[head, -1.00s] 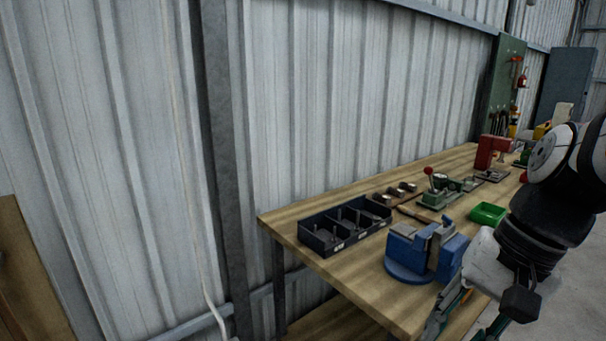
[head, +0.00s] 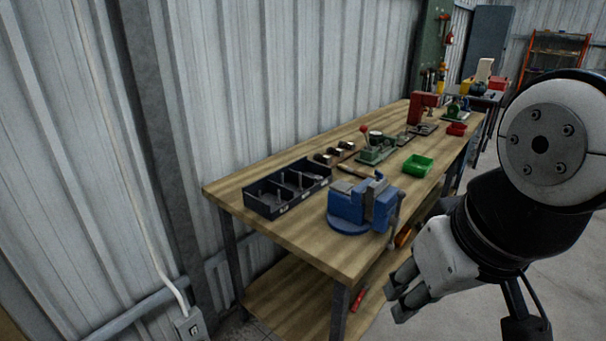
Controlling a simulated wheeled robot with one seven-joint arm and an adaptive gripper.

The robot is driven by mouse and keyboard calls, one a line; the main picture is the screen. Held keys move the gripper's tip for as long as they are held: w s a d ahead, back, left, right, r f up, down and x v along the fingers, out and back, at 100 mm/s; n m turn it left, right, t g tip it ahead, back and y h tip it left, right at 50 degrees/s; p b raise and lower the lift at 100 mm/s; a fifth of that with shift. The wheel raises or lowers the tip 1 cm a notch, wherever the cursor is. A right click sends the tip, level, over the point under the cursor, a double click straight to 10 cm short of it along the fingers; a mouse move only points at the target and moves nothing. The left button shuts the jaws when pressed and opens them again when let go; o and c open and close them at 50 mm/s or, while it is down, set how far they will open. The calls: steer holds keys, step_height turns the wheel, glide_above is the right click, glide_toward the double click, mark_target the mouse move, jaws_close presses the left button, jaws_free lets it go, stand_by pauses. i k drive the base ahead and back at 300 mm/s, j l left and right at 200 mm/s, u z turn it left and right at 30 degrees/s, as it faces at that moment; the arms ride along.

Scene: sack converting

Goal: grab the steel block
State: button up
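I cannot pick out a steel block for certain at this distance. Several small brown and metallic pieces (head: 335,154) sit in a row on the workbench (head: 312,240), behind the blue vise (head: 348,206). The vise stands near the bench's front edge, and I cannot tell whether anything is between its jaws. My gripper (head: 398,294) hangs low at the right, in front of the bench and below the level of its top. It is apart from everything on the bench. Its fingers point down and left, and their opening is unclear from this angle.
A dark divided bin (head: 288,190) stands at the bench's near left. A green tray (head: 417,166), a green device with a red knob (head: 375,150), a red press (head: 420,106) and a red tray (head: 456,129) stand farther along. The grey floor at right looks clear.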

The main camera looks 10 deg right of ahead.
mark_target(375, 187)
steer(key=i+l+u, duration=0.15)
steer(key=i+l, duration=1)
